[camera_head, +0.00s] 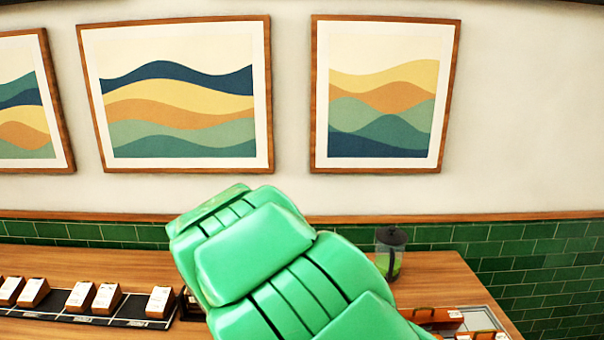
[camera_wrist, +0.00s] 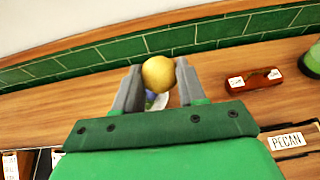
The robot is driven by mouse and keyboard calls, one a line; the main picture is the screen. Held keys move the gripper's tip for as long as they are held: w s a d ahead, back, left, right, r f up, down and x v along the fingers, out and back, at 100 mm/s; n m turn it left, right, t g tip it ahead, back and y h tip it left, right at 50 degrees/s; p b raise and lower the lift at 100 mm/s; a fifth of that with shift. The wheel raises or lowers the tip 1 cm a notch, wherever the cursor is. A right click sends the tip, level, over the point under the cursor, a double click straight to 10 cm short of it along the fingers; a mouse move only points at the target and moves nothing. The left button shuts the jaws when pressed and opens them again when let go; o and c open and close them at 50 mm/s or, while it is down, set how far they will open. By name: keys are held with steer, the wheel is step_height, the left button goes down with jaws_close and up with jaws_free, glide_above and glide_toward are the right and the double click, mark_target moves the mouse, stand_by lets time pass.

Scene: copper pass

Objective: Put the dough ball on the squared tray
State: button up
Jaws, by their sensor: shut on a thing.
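The dough ball (camera_wrist: 158,74) is a round yellow-tan ball in the wrist view. My gripper (camera_wrist: 158,82) is shut on it, with a grey finger on each side. The ball is held above a wooden counter (camera_wrist: 60,108). In the head view my green arm covers the middle, and the gripper and ball are hidden. I cannot make out a squared tray for certain in either view.
A row of cards on small wooden blocks stands on a black strip (camera_head: 60,302) at left. A glass press with green contents (camera_head: 389,255) stands at the back. A red-brown box (camera_wrist: 257,98) and a PECAN label (camera_wrist: 287,142) are at right. Green tiles line the wall.

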steer(key=d+r+m+h, duration=0.1)
steer(key=d+m+h, duration=0.25)
steer(key=d, duration=2.55)
step_height(320, 180, up, 11)
steer(key=shift+a+r+g, duration=0.2)
steer(key=shift+g, duration=0.1)
steer(key=shift+d+f+n, duration=0.35)
steer(key=shift+d+f, duration=0.05)
steer(key=shift+f, duration=0.15)
steer(key=s+d+f+n+y, duration=0.2)
steer(key=d+f+n+y, duration=0.1)
steer(key=d, duration=0.4)
steer(key=s+d+f+n+y, duration=0.2)
steer(key=d+f+n+y, duration=0.1)
steer(key=d+f+y, duration=0.1)
steer(key=shift+s+d+f, duration=0.4)
steer(key=shift+d+f, duration=0.2)
steer(key=shift+d, duration=0.75)
